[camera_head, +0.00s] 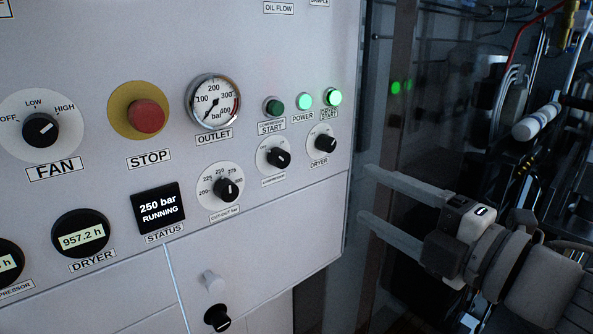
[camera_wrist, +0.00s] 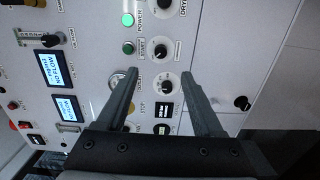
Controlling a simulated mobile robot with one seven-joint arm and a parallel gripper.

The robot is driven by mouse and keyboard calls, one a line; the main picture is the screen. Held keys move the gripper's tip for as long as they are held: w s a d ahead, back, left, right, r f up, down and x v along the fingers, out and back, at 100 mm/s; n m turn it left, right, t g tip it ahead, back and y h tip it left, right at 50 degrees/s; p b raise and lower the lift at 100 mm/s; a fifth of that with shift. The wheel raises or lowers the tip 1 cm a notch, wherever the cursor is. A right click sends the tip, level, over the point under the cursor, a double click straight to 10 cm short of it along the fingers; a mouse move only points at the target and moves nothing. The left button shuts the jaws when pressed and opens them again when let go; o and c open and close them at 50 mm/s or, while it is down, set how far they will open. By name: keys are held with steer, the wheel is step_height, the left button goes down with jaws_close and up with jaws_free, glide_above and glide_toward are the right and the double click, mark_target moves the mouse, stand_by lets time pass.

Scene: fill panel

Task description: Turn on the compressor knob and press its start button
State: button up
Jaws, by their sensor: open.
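The compressor knob (camera_head: 278,157) is a small black knob on a white dial, on the white panel's right side. Its white mark seems to point toward the lower right. The compressor start button (camera_head: 273,107) is dark green and looks unlit, above the knob. In the wrist view the knob (camera_wrist: 160,51) and the start button (camera_wrist: 128,48) show beyond the fingertips. My gripper (camera_head: 365,193) is open and empty, to the right of the panel's edge in the head view, touching none of the controls. Its two fingers (camera_wrist: 160,74) spread apart in the wrist view.
The dryer knob (camera_head: 326,143) sits right of the compressor knob, the cut-out knob (camera_head: 227,189) lower left. Power (camera_head: 304,100) and dryer start (camera_head: 333,97) glow green. A red stop button (camera_head: 146,116) and a status screen (camera_head: 159,208) reading "250 bar RUNNING" are further left. Machinery stands at right.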

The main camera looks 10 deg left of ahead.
glide_toward(284, 160)
steer(key=shift+n+g+y, duration=0.3)
steer(key=shift+n+g, duration=0.1)
steer(key=x, duration=0.9)
steer(key=shift+w+p, duration=0.35)
jaws_close()
